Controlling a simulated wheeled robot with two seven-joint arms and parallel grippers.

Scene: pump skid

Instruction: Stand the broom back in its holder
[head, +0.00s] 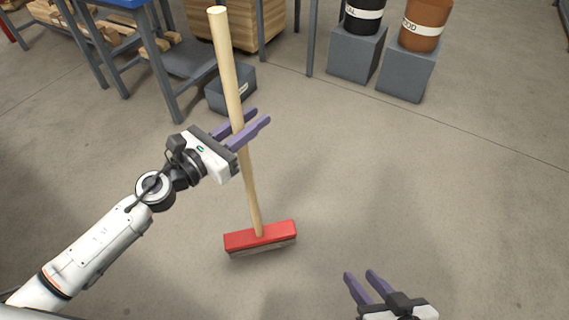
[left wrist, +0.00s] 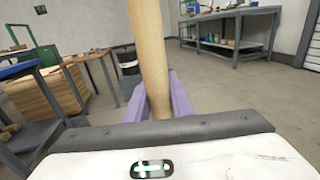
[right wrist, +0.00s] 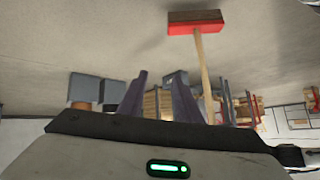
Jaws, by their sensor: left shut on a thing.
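The broom has a pale wooden handle (head: 228,75) and a red head (head: 260,236) with bristles underneath. In the head view it stands roughly upright, head down; I cannot tell whether the bristles touch the floor. My left gripper (head: 257,117) is shut on the handle around its middle. The handle also shows between the fingers in the left wrist view (left wrist: 148,50). My right gripper (head: 361,276) is open and empty at the bottom, right of the broom head. The right wrist view shows the red head (right wrist: 195,22) beyond its fingers. I cannot make out the holder.
A dark grey box (head: 231,90) sits on the floor behind the handle, beside a blue-topped table (head: 160,60). Grey blocks (head: 357,55) carry a black and a brown container (head: 424,25) at the back. The floor in the middle and right is clear.

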